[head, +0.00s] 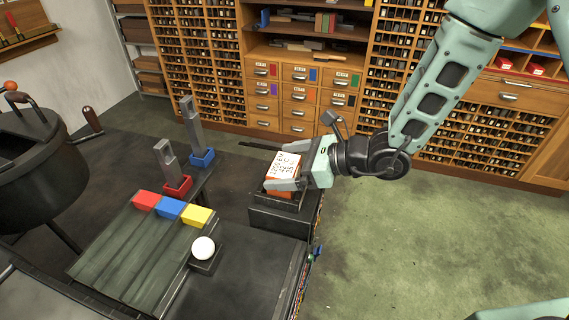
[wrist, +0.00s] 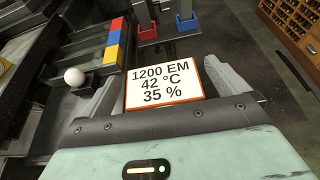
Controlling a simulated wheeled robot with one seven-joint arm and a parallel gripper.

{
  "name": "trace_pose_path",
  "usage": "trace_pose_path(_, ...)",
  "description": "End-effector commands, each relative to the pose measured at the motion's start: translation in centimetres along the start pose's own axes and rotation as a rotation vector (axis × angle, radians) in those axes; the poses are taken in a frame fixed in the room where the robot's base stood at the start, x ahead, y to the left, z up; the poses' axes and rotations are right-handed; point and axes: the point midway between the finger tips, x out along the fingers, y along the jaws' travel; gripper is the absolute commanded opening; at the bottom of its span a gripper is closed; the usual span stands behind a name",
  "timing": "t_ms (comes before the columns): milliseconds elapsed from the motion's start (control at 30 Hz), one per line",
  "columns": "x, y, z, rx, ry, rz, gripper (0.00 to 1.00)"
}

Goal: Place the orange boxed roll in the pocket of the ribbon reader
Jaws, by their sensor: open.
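The orange boxed roll (head: 283,172) has a white top label; in the wrist view its label (wrist: 162,82) reads "1200 EM, 42 °C, 35 %". It sits at the top of a black block-shaped unit (head: 280,222), which looks like the ribbon reader, at the bench's right edge. My gripper (head: 282,168) is open around the box, one finger on each side. In the wrist view my gripper (wrist: 168,82) shows a gap beside the box at the right finger. The box's lower part is hidden, so I cannot tell how deep it sits in the pocket.
A white ball (head: 203,248) rests on a small black stand. Red, blue and yellow blocks (head: 170,208) lie on a ribbed rack at left. Upright grey tools stand in red (head: 178,186) and blue (head: 202,159) bases. Open floor lies right of the bench.

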Motion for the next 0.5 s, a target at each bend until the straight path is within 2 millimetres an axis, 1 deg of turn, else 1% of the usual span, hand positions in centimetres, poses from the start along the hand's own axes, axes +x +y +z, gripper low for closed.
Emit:
trace_pose_path(300,-6.7,-0.2,-0.1,0.000,0.000,-0.007,0.99)
trace_pose_path(400,-8.6,-0.2,-0.1,0.000,0.001,-0.007,0.99)
trace_pose_path(500,-10.0,-0.2,-0.1,0.000,0.001,-0.006,0.99)
